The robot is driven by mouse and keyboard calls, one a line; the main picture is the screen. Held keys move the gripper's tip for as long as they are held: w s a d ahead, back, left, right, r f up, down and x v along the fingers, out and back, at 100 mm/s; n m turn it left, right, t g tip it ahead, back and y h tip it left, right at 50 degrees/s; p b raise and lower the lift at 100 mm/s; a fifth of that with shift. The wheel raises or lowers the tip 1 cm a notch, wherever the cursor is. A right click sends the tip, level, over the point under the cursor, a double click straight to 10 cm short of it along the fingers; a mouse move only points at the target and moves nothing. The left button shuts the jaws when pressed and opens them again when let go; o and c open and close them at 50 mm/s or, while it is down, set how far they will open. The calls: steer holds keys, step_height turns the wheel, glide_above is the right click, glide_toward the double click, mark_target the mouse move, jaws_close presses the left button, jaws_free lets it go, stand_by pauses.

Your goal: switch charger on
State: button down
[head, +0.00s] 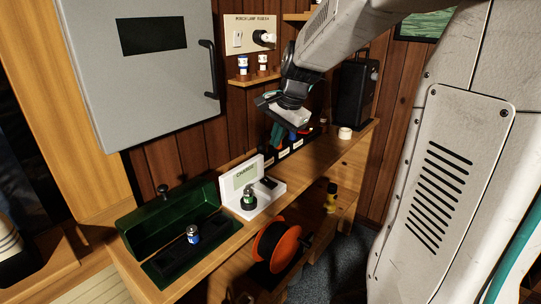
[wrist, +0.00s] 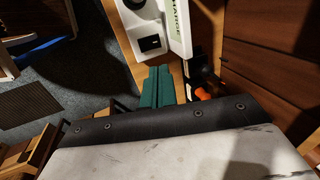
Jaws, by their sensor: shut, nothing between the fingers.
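The white charger (head: 272,197) stands on the wooden bench, with an upright back panel bearing a green sign that reads like "CHARGE". A green-and-white battery (head: 248,198) stands upright on its left part. A black switch (head: 268,183) is on its right part; which way it is tipped I cannot tell. The wrist view shows the charger (wrist: 178,25) at the top and the black switch (wrist: 150,43). My gripper (head: 277,140) is above the bench, beyond the charger and apart from it. Its teal fingers (wrist: 158,88) are shut and empty, just below the switch in the wrist view.
An open green box (head: 165,225) with a blue-labelled battery (head: 193,234) stands left of the charger. Dark bins (head: 283,155) line the wall behind my gripper. An orange reel (head: 270,248) is below the bench top. A grey cabinet (head: 140,65) hangs at the left.

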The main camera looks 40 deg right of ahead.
mark_target(266, 181)
steer(key=x, duration=1.3)
steer(key=shift+f, duration=0.1)
